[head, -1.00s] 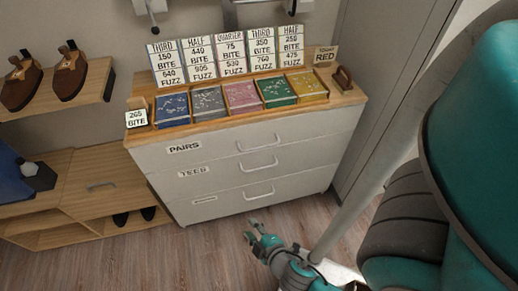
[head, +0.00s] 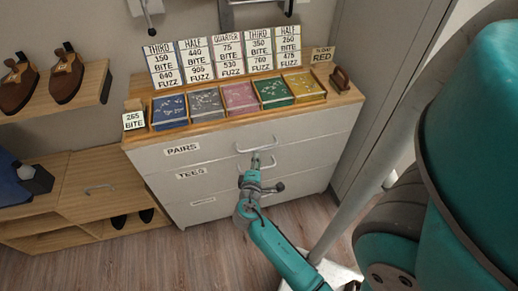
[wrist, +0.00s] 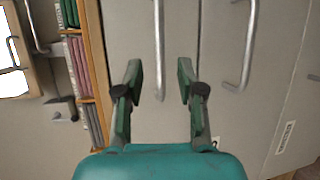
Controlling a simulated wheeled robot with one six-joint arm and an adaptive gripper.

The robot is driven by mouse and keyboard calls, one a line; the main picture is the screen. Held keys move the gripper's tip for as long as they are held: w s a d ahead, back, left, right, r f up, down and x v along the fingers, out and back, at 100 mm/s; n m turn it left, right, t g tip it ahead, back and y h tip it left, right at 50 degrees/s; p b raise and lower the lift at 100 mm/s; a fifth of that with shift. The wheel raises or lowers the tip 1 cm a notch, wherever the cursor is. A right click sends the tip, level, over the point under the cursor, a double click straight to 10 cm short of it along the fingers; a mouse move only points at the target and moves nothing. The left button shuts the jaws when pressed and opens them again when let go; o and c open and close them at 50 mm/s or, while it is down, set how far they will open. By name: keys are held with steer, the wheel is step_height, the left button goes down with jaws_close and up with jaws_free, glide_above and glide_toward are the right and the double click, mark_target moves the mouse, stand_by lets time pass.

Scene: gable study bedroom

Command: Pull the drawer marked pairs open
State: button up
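The drawer marked PAIRS (head: 215,150) is the top one of a pale chest, and it is shut. Its label (head: 182,149) is at the left of its front. Its bar handle (head: 270,147) is near the middle. My gripper (head: 257,161) is right at this handle in the head view. In the wrist view my gripper (wrist: 159,72) is open, with a finger on either side of the handle (wrist: 158,35) and a visible gap to each. Nothing is gripped. How deep the fingers reach around the bar is hard to tell.
Two more drawers with handles lie below; the second handle (wrist: 246,45) is close beside my gripper in the wrist view. Coloured boxes (head: 240,97) and signs stand on the chest top. A low wooden cabinet (head: 90,195) is at left. The floor in front is clear.

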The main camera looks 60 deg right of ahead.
mark_target(259, 149)
steer(key=x, duration=0.7)
steer(key=shift+w+d+f, duration=0.1)
steer(key=shift+d, duration=0.15)
jaws_close()
